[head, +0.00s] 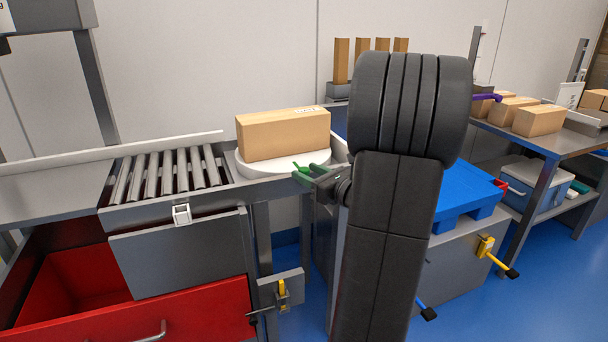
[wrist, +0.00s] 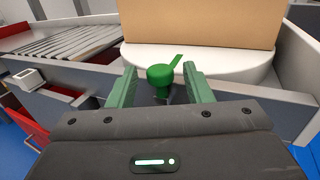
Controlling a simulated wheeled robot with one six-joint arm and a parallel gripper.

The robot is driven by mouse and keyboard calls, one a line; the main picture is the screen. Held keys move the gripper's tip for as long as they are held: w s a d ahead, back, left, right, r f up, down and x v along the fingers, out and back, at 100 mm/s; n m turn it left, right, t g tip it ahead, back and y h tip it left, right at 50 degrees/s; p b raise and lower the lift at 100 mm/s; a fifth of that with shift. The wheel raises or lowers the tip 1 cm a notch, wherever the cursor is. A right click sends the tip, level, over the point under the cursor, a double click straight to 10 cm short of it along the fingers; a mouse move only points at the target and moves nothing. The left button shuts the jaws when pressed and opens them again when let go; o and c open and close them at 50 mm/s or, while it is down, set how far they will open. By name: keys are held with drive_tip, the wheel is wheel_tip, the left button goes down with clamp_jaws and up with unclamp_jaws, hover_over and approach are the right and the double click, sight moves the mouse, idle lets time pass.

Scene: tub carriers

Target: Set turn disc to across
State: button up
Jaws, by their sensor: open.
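The turn disc (head: 250,167) is a white round plate set in the conveyor line, and a cardboard box (head: 283,135) lies on it. In the wrist view the disc's white rim (wrist: 200,62) shows below the box (wrist: 200,22). A green knob with a pointer (wrist: 160,75) stands at the front edge of the disc, its pointer slanting up to the right. My gripper (wrist: 160,86) is open, with one green finger on each side of the knob; I cannot tell whether they touch it. In the head view my gripper (head: 303,172) is at the disc's front edge.
A roller section (head: 165,175) with a latch (head: 182,214) adjoins the disc on the left. An open red drawer (head: 140,310) is below. A blue pallet-like platform (head: 465,190) and a table with several boxes (head: 540,120) stand to the right.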

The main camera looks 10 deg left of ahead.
drive_tip(key=shift+x, duration=1.1)
clamp_jaws()
drive_tip(key=shift+s+a, duration=0.1)
